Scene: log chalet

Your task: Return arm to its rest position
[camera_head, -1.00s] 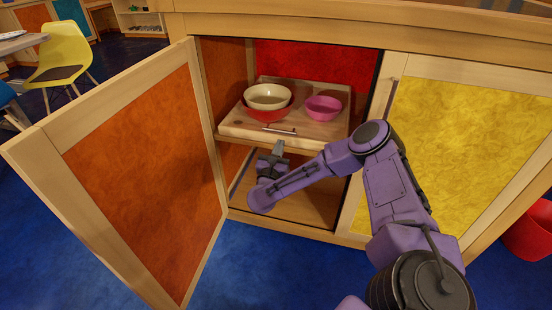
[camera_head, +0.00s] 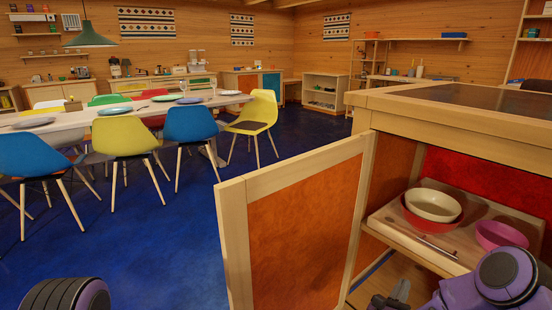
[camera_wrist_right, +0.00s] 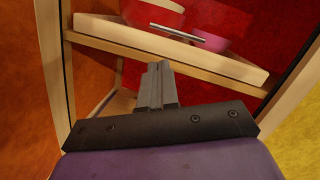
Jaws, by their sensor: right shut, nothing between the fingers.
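My right arm (camera_head: 470,295) is purple and enters at the lower right of the head view. Its gripper (camera_head: 395,298) shows at the bottom edge, partly cut off, in front of the open cabinet and below the drawer. In the right wrist view the gripper (camera_wrist_right: 158,82) is shut and empty, with its grey fingers together pointing at the space under the drawer. My left gripper is out of view; a purple and black part of mine (camera_head: 65,295) shows at the lower left.
The wooden drawer (camera_head: 472,238) holds a cream bowl (camera_head: 433,204) in a red bowl (camera_head: 425,226), and a pink bowl (camera_head: 500,234). The orange cabinet door (camera_head: 300,235) stands open. A dining table (camera_head: 75,119) with chairs is farther back; blue floor (camera_head: 150,245) between is clear.

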